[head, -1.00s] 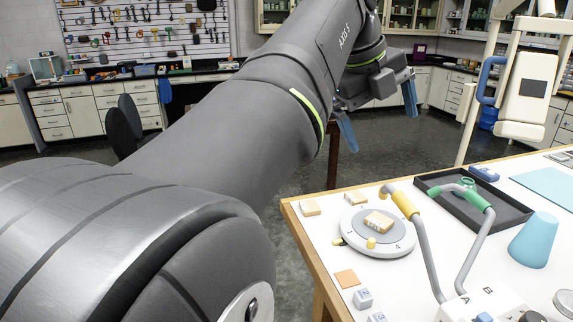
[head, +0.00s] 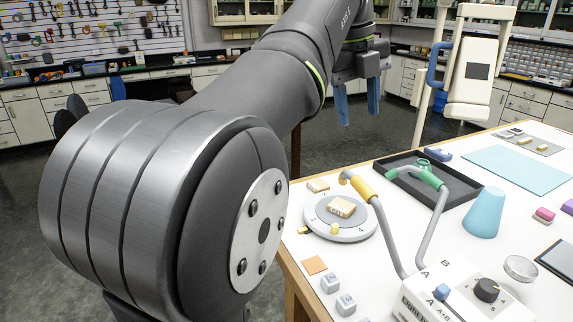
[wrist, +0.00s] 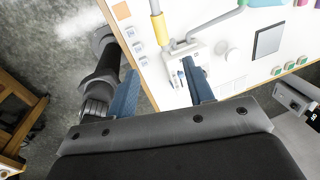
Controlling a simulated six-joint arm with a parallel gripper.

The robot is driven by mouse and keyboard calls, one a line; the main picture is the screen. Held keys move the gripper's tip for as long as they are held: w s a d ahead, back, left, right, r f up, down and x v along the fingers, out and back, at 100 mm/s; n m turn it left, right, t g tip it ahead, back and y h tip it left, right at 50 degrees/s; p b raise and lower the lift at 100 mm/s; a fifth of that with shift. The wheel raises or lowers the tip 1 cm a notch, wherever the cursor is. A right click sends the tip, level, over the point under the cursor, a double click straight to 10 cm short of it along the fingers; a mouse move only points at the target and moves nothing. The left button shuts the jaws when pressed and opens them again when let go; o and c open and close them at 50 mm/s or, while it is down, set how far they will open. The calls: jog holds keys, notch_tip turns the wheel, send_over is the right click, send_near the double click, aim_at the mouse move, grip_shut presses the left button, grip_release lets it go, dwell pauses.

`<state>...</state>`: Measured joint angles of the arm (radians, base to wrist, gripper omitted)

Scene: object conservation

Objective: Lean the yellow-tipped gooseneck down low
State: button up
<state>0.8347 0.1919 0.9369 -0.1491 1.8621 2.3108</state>
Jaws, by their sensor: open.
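The yellow-tipped gooseneck (head: 363,188) rises from a white light box (head: 455,290) and leans up and to the left, its tip near the round turntable. It also shows in the wrist view (wrist: 160,27), upper middle. A green-tipped gooseneck (head: 430,178) rises from the same box to its right. My gripper (head: 359,122) is open and empty, with two blue fingers pointing down, off the table's far left edge and well above the floor. In the wrist view my gripper (wrist: 166,98) has its fingers wide apart, with the light box beyond them.
A round turntable (head: 352,232) holds a wooden block (head: 341,207). A black tray (head: 462,190) lies behind the goosenecks, and a teal cone (head: 486,212) stands right of them. A white stand with a blue handle (head: 437,66) rises behind the table. Small grey cubes (head: 330,283) lie in front.

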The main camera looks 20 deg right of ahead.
aim_at(364, 184)
jog(key=shift+y, duration=0.3)
jog(key=d+f, duration=0.1)
jog(key=f, duration=0.4)
jog(key=d+f, duration=0.1)
jog(key=f, duration=0.5)
jog(key=d+f, duration=0.1)
jog(key=f, duration=0.5)
jog(key=shift+s+d+f, duration=0.1)
jog(key=shift+s+d, duration=0.15)
jog(key=shift+d, duration=0.1)
grip_shut()
